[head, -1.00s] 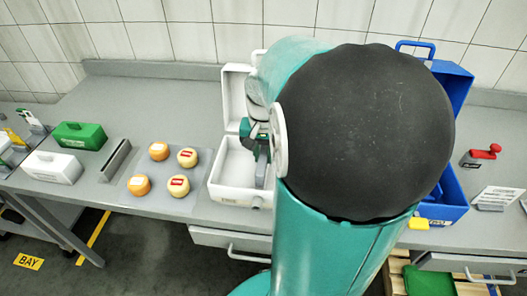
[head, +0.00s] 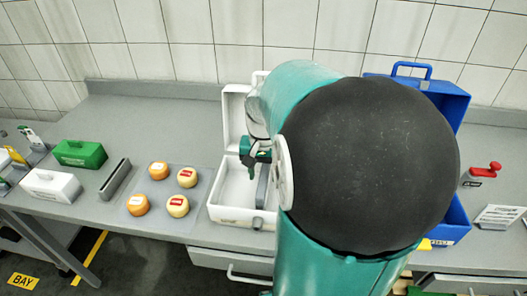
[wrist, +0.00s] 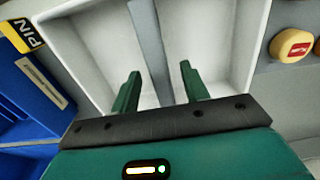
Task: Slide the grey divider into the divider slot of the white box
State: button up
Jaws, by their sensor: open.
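The white box (head: 215,215) stands open on the bench with its lid raised at the back; it also shows in the wrist view (wrist: 235,25). The grey divider (head: 262,186) is inside the box, between a left and a right part. In the wrist view the divider (wrist: 149,38) runs down the middle of the box. Whether it is fully down in the slot I cannot tell. My gripper (head: 258,156) is over the box, near the divider's far end. In the wrist view my gripper (wrist: 158,88) is open, with one finger on each side of the divider and gaps between.
Several cheese wheels (head: 178,206) sit on a mat left of the box. A grey slotted stand (head: 115,180), a white case (head: 52,186) and a green case (head: 80,153) are farther left. A blue box (head: 462,215) stands close on the right, partly behind my arm.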

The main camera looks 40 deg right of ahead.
notch_tip(320, 180, up, 12)
jog(key=shift+r, duration=0.15)
jog(key=shift+s, duration=0.2)
dwell(0.6)
